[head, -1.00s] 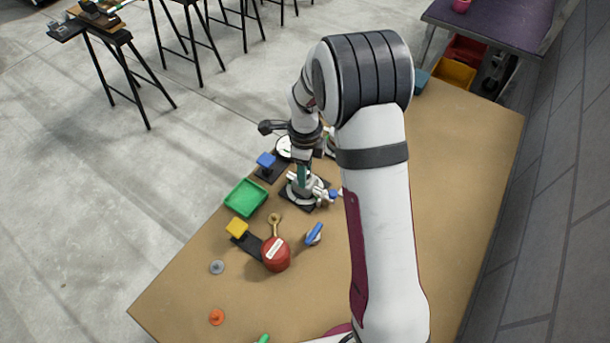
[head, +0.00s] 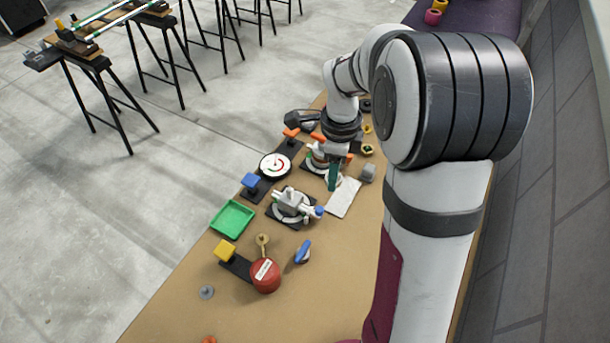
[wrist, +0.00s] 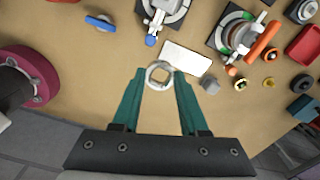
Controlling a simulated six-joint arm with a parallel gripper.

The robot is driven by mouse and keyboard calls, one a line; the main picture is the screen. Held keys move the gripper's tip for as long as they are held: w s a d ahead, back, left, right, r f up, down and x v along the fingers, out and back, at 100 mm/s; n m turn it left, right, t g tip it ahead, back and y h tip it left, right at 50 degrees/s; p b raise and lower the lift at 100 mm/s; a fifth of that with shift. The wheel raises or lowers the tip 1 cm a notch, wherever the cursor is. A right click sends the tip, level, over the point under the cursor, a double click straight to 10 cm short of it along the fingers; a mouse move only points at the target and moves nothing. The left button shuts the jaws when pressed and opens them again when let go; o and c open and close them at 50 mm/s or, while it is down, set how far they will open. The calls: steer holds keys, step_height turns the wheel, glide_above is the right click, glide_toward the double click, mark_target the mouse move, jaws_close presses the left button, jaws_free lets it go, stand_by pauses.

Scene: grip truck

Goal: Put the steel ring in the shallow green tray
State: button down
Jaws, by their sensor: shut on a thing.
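The steel ring (wrist: 160,75) is a pale metal ring between the fingertips of my gripper (wrist: 160,78) in the wrist view. My gripper is shut on it, with a green finger on each side. In the head view my gripper (head: 333,178) is beside a white plate (head: 344,198); the ring is too small and covered to make out clearly there. The shallow green tray (head: 232,218) lies at the table's left edge, to the left of and nearer than my gripper. Its floor looks empty.
A grey valve on a black base (head: 291,205) stands between my gripper and the tray. A blue block on a black plate (head: 251,182), a round dial (head: 275,165), a yellow block (head: 225,250) and a red round body (head: 265,275) are nearby. A grey cube (head: 368,172) is right of my gripper.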

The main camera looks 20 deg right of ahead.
steer(key=d+r, duration=0.1)
steer(key=d, duration=0.1)
glide_above(233, 220)
steer(key=shift+n, duration=0.4)
steer(key=f, duration=1)
steer(key=shift+s+d+f, duration=0.15)
steer(key=shift+d+f, duration=0.15)
steer(key=shift+f, duration=0.1)
steer(key=f, duration=0.4)
steer(key=shift+a, duration=0.35)
steer(key=shift+f, duration=0.2)
steer(key=c, duration=0.7)
jaws_free()
steer(key=shift+f, duration=0.1)
